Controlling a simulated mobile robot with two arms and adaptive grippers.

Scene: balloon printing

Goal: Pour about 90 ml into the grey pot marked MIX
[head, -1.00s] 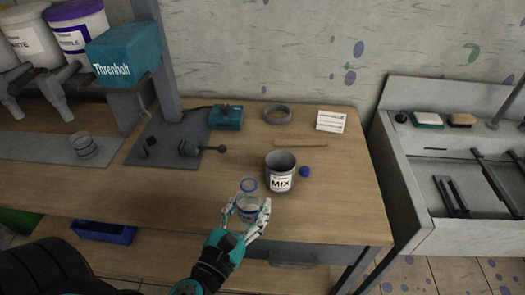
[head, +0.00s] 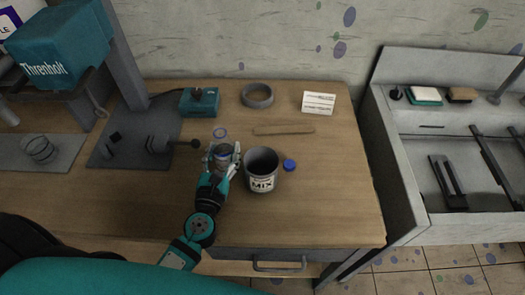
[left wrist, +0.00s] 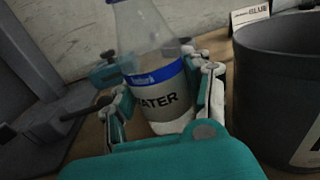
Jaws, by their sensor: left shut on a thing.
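The grey pot marked MIX (head: 262,170) stands upright on the wooden table. It fills the right side of the left wrist view (left wrist: 278,95). My left gripper (head: 222,158) is shut around a clear bottle labelled WATER (left wrist: 150,62), just left of the pot. The bottle looks upright or nearly so, and its top is not over the pot. Whether it touches the table is hidden. A blue cap (head: 289,165) lies on the table right of the pot. The inside of the pot looks dark, and I cannot tell its contents. My right gripper is not in view.
A wooden stick (head: 284,130), a grey ring (head: 257,95), a teal box (head: 200,101) and a white card (head: 318,103) lie behind. A machine with a teal head (head: 62,45) stands left. A sink (head: 415,170) is right. The table's front right is clear.

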